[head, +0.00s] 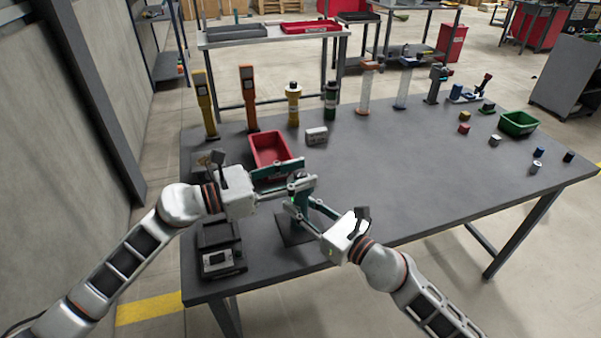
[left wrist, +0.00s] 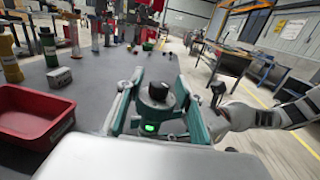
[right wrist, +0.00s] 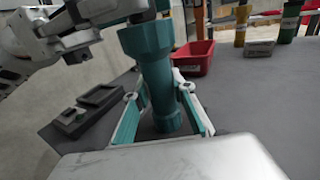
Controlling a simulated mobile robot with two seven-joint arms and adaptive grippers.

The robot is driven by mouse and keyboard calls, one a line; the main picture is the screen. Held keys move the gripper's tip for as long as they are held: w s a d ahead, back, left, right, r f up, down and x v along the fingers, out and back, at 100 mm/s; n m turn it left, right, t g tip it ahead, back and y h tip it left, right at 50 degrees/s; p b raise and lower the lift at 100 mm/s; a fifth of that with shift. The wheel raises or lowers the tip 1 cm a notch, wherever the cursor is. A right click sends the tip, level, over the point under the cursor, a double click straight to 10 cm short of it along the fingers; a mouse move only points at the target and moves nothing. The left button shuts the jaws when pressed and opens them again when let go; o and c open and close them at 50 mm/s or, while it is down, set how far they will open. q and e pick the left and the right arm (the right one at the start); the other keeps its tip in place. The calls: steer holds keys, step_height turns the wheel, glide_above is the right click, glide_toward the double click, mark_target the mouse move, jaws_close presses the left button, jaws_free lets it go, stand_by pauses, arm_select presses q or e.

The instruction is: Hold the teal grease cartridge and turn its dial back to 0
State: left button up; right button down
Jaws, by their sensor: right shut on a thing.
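The teal grease cartridge (head: 302,198) stands upright over a dark square plate (head: 290,233) near the table's front left. Its black dial (left wrist: 157,91) is on top and a green light (left wrist: 149,127) glows on its near side in the left wrist view. My right gripper (head: 303,208) is shut on the cartridge's body, which also shows in the right wrist view (right wrist: 155,75). My left gripper (head: 307,172) is open at the cartridge's head, one finger on each side with gaps between. The dial's reading is too small to tell.
A red bin (head: 268,142) stands just behind, with a white box (head: 316,136) to its right. A black device with a display (head: 219,255) sits to the left. Several upright tools and canisters line the back. The middle of the table (head: 400,165) is clear.

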arm_select(q)
steer(key=shift+w+d, duration=0.1)
steer(key=shift+d, duration=0.2)
jaws_close()
steer(key=shift+g, duration=0.3)
